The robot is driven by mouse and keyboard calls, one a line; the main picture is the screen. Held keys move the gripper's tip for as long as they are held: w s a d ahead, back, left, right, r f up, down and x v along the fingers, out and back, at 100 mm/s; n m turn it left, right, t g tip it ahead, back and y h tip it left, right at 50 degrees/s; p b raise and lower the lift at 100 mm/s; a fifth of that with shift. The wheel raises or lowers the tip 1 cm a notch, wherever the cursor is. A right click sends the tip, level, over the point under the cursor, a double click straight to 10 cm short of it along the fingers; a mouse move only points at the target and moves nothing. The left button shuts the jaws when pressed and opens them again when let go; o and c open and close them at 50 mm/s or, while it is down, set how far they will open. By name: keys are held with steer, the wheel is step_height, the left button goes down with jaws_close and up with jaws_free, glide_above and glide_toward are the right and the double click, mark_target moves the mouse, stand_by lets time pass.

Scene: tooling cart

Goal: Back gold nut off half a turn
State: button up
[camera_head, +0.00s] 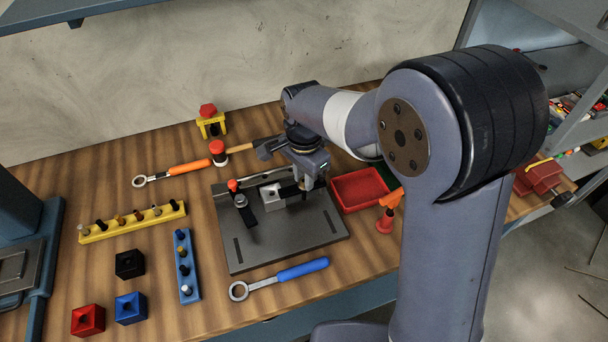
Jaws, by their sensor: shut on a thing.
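My gripper (303,186) points down over the right part of a dark grey fixture plate (290,237) on the wooden bench. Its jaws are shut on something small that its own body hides. I cannot make out the gold nut; it may be behind the jaws. A light grey block (272,198) stands on the plate just left of the jaws. A red-topped clamp (240,198) with a black arm stands on the plate further left.
A blue-handled ring wrench (300,270) lies in front of the plate, an orange-handled one (188,168) behind left. A red tray (358,190) is close on the right. A yellow rack (132,223), a blue rack (187,265) and several coloured blocks are at left.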

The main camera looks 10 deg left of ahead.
steer(key=shift+n, duration=0.3)
jaws_close()
steer(key=n, duration=1.1)
steer(key=shift+n, duration=0.4)
steer(key=n, duration=1.2)
steer(key=shift+n, duration=0.3)
steer(key=o, duration=0.9)
jaws_free()
steer(key=shift+c, duration=0.2)
